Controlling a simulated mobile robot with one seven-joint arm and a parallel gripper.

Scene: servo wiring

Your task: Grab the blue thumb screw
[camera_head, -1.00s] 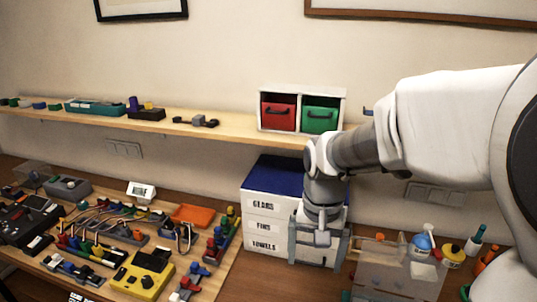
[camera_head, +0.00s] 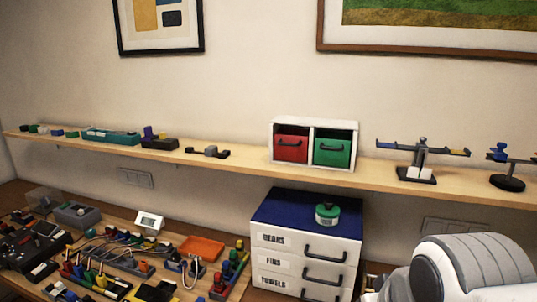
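I cannot single out the blue thumb screw with certainty. Small blue pieces stand among red, green and yellow ones on the wooden board at lower left, including a blue piece (camera_head: 233,258) at the board's right side. They are too small to tell their shape. My gripper is not in view; only a white part of my arm shows at the bottom right corner.
A white drawer unit (camera_head: 267,264) with a blue top carries a green-lidded round container (camera_head: 327,213). The wall shelf (camera_head: 240,168) holds red (camera_head: 291,149) and green (camera_head: 332,152) bins and a balance-like stand (camera_head: 417,172). An orange tray (camera_head: 203,247) lies on the board.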

